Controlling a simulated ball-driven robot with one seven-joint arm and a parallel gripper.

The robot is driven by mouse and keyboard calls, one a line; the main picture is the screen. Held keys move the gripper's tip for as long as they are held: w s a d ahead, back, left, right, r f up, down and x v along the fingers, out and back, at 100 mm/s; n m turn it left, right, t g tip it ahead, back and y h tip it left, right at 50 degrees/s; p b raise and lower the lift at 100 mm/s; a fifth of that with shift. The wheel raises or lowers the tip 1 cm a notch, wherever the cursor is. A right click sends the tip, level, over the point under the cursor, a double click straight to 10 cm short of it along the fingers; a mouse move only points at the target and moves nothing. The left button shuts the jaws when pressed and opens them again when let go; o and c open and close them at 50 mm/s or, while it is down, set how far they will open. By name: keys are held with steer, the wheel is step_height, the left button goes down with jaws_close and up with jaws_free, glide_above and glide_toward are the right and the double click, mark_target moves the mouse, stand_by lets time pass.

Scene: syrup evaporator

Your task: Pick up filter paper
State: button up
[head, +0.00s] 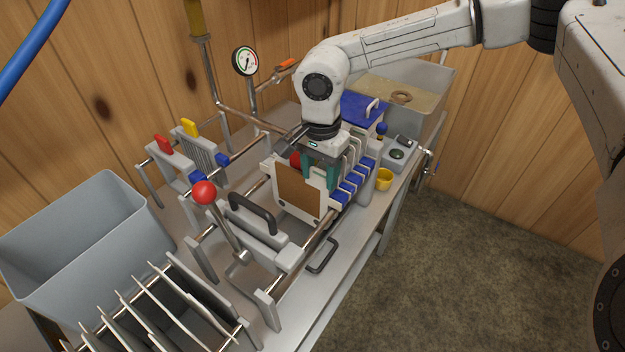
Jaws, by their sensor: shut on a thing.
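The filter paper (298,191) is a white-edged sheet with a brown face, standing upright among the press plates on the rails in the head view. My gripper (321,175) points down from above, its teal fingers shut on the sheet's upper right edge. The far side of the sheet and part of the grip are hidden. I cannot tell whether the sheet is clear of the rails.
Several plates with blue handles (352,187) stand close behind the sheet. A press head with a black handle (252,213) and red-knobbed lever (204,192) stands in front. A slotted rack (205,290) and grey bin (80,240) are lower left.

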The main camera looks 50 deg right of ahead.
step_height(320, 180, up, 18)
steer(key=b, duration=0.1)
stand_by(0.6)
steer(key=shift+r, duration=0.3)
stand_by(0.3)
stand_by(1.3)
